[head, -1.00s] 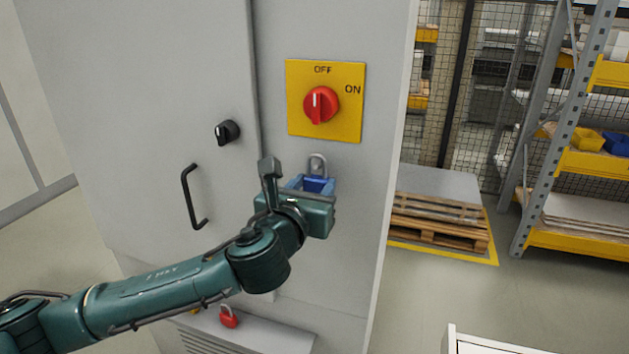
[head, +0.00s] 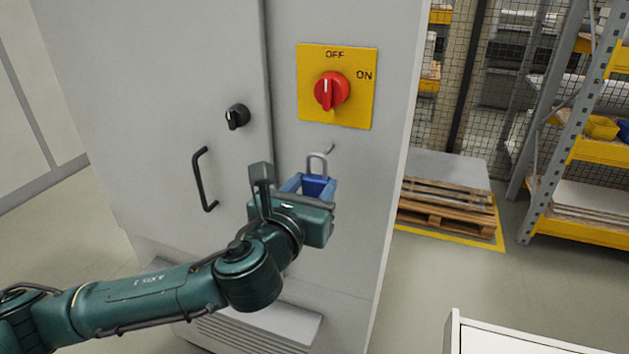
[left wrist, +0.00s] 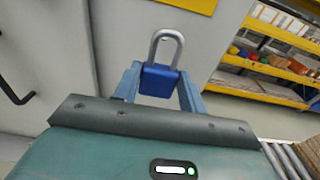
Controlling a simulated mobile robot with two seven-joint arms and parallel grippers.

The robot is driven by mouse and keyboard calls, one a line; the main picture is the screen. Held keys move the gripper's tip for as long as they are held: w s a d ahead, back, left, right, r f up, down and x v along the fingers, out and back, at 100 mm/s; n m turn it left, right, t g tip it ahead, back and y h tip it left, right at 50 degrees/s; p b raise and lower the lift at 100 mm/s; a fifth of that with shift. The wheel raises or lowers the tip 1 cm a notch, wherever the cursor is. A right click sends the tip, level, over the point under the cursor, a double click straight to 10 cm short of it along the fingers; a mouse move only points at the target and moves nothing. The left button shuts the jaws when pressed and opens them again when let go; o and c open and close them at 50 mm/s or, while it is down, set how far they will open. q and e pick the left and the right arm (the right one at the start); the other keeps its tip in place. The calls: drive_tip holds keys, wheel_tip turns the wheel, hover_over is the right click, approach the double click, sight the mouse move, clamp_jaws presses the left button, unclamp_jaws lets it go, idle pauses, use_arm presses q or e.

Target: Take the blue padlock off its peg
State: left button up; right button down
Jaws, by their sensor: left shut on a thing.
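The blue padlock (head: 318,185) has a blue body and a grey shackle. It is upright between the blue fingers of my left gripper (head: 311,184), which is shut on its body. In the left wrist view the padlock (left wrist: 159,80) sits between the two fingertips (left wrist: 160,74), its shackle pointing up. The grey peg (head: 328,149) shows on the cabinet front, just above and right of the shackle's top. The shackle looks clear of the peg, though the depth between them is hard to judge. My right gripper is not in view.
The grey cabinet (head: 160,90) carries a yellow plate with a red rotary switch (head: 332,91) above the peg. A black handle (head: 203,180) and black knob (head: 237,116) are to the left. A ledge (head: 265,325) juts out below. A pallet (head: 447,215) and shelving are at right.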

use_arm(q)
drive_tip(key=shift+v, duration=1.15)
